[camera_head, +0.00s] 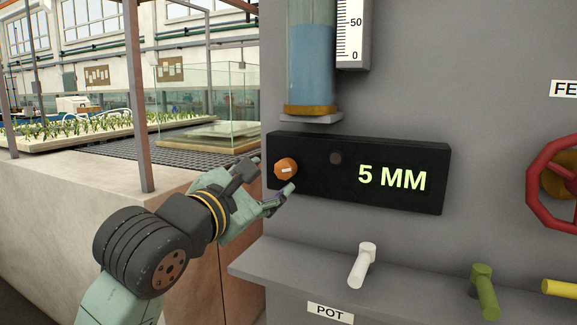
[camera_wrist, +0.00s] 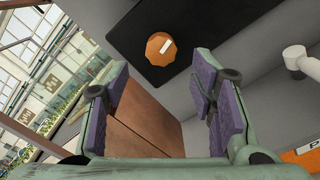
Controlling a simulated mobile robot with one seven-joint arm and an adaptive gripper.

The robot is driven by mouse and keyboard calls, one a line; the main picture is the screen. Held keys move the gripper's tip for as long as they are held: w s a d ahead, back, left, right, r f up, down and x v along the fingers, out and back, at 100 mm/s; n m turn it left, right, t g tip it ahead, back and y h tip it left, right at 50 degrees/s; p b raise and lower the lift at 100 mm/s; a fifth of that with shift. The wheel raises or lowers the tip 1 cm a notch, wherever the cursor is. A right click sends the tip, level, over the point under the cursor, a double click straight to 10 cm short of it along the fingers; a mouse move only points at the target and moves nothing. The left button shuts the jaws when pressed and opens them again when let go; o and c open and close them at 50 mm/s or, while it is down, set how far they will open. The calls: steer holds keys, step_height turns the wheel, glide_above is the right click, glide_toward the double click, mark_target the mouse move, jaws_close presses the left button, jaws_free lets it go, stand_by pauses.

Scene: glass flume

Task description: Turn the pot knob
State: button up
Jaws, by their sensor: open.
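An orange faceted knob (camera_head: 286,169) with a pale pointer mark sits at the left end of a black panel (camera_head: 345,190) reading "5 MM". The knob also shows in the wrist view (camera_wrist: 160,47), beyond the fingers and above the gap between them. My gripper (camera_head: 273,176) is open and empty, its fingers spread near the knob; contact is not seen. In the wrist view the gripper (camera_wrist: 165,85) has purple pads wide apart. A white handle (camera_head: 362,265) stands on the ledge, behind and right of a "POT" label (camera_head: 330,313).
Green (camera_head: 484,290) and yellow (camera_head: 562,289) handles and a red wheel (camera_head: 556,170) are to the right. A pale bench block (camera_head: 90,190) is at left.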

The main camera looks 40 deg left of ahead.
mark_target(283, 172)
steer(key=p+x, duration=0.1)
steer(key=x, duration=0.6)
steer(key=shift+d, duration=0.1)
steer(key=shift+c, duration=0.5)
steer(key=c, duration=1)
steer(key=shift+c, duration=0.2)
steer(key=shift+n, duration=0.3)
